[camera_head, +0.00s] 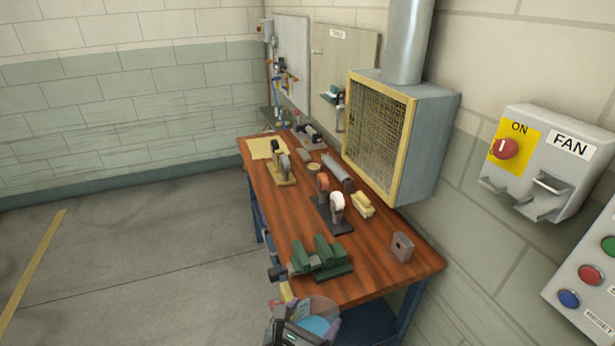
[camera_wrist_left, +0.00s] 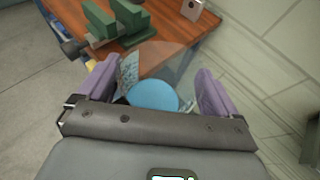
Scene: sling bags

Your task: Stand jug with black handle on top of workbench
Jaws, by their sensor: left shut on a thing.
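A clear jug with a blue disc-like area in it (camera_head: 318,326) is at the bottom of the head view, in front of the workbench's near end. It also shows in the left wrist view (camera_wrist_left: 152,95), between the purple fingers. My left gripper (camera_wrist_left: 157,66) is shut on the jug; its black handle is mostly hidden. The gripper also shows in the head view (camera_head: 296,322). The workbench (camera_head: 375,283) has a brown wooden top and blue legs; its near edge is just beyond the jug. My right gripper is not in view.
A green vise (camera_head: 320,258) stands near the bench's front left corner. A grey block (camera_head: 402,246) stands at the right edge, with bare wood between them. Several tools stand farther back. A yellow-framed fan box (camera_head: 400,130) is on the wall beside the bench.

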